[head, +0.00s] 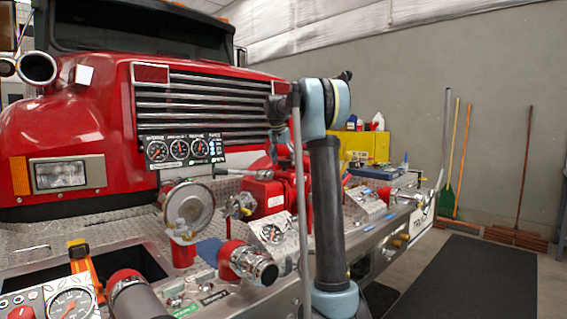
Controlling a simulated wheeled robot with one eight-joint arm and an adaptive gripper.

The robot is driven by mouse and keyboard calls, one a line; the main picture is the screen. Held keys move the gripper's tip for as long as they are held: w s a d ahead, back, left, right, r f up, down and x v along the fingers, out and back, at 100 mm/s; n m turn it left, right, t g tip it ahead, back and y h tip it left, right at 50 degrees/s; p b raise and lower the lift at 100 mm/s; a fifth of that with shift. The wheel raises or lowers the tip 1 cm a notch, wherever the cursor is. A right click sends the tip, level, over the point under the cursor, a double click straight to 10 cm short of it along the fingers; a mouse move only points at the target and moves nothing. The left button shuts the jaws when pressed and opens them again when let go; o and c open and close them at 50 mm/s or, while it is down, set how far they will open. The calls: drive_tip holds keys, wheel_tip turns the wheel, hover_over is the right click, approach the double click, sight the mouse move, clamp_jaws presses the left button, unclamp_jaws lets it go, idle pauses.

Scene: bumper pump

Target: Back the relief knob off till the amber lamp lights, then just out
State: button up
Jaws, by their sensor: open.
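I cannot pick out the relief knob or a lit amber lamp for certain. A small metal valve with a round handwheel (239,206) stands on the bumper deck, left of a red pump body (264,196). A tilted panel with a round gauge (272,234) sits in front of the pump. My arm (327,210) rises upright in front of the right part of the pump and hides some of it. Its upper joints bend away near the grille. My gripper does not show clearly; the arm's far end is hidden or too small to tell.
The red truck (90,130) stands behind the bumper, with a gauge panel (185,150) at its grille. Capped hose outlets (247,262) stick out in front. A second tilted panel (366,198) is to the right. Brooms (522,180) lean on the wall; the floor mat (460,280) is clear.

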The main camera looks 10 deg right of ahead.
drive_tip(key=c, duration=1.1)
drive_tip(key=shift+n+t+y, duration=0.3)
drive_tip(key=shift+n+y, duration=0.4)
drive_tip(key=shift+n, duration=1.1)
drive_tip(key=o, duration=1.1)
